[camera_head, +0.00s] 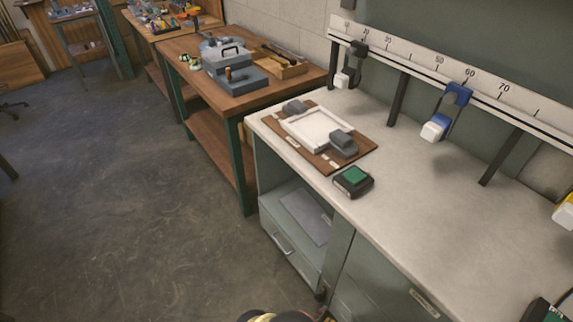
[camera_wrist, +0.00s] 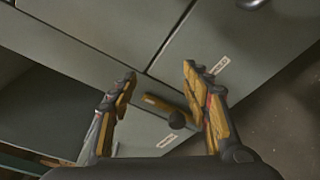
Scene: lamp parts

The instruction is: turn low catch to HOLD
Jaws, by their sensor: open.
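The low catch (camera_wrist: 162,106) shows in the wrist view as a short yellow-brown bar with a dark round knob (camera_wrist: 177,120) at one end, on the grey-green cabinet front. My gripper (camera_wrist: 160,78) is open and empty. Its two yellow-and-dark fingers stand on either side of the catch in the picture, with the knob nearer the right finger. I cannot tell how far the fingertips are from the cabinet. Two pale labels, one (camera_wrist: 219,65) right of the right finger and one (camera_wrist: 168,140) below the bar, are too small to read.
The grey-green cabinet (camera_head: 340,257) stands under a pale worktop (camera_head: 420,200). Its open bay holds a grey panel (camera_head: 304,217). On the worktop are a brown board (camera_head: 360,152) and a green-topped box (camera_head: 353,181). Open floor (camera_head: 120,200) lies to the left.

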